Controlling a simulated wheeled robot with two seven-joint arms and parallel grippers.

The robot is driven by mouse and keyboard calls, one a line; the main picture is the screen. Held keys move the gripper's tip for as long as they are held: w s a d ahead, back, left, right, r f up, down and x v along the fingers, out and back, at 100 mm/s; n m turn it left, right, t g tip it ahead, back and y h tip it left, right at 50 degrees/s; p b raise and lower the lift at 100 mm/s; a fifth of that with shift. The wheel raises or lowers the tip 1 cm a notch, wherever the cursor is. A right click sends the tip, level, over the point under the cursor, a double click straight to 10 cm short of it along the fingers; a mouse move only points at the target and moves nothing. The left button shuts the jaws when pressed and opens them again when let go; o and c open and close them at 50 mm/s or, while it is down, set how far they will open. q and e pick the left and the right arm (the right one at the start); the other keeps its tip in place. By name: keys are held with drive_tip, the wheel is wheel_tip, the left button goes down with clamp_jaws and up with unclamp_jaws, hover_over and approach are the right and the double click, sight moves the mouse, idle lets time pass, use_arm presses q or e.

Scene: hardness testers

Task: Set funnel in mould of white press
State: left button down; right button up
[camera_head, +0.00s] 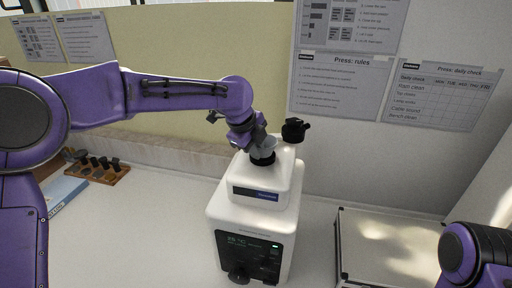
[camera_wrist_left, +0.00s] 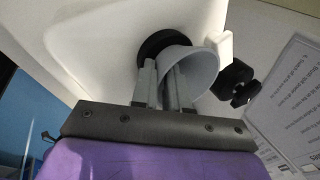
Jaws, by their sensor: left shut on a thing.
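The white press (camera_head: 250,215) stands on the bench in the middle of the head view, with a small screen and a knob on its front. Its dark round mould (camera_head: 262,159) is on top. My left gripper (camera_head: 258,146) is over the mould, shut on the light grey funnel (camera_head: 269,146). In the left wrist view the funnel (camera_wrist_left: 192,68) is tilted beside the dark mould ring (camera_wrist_left: 160,44), between the fingers (camera_wrist_left: 168,88) and the press top. I cannot tell whether its spout is inside the mould. Only part of my right arm shows at lower right, without its gripper.
A black knob (camera_head: 295,130) sticks up behind the press top at right. A silver case (camera_head: 390,250) stands right of the press. The bench between rack and press is clear.

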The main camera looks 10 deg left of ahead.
use_arm(q)
drive_tip(key=c, duration=1.1)
unclamp_jaws()
drive_tip(key=shift+o, duration=0.2)
drive_tip(key=shift+s+f, duration=0.1)
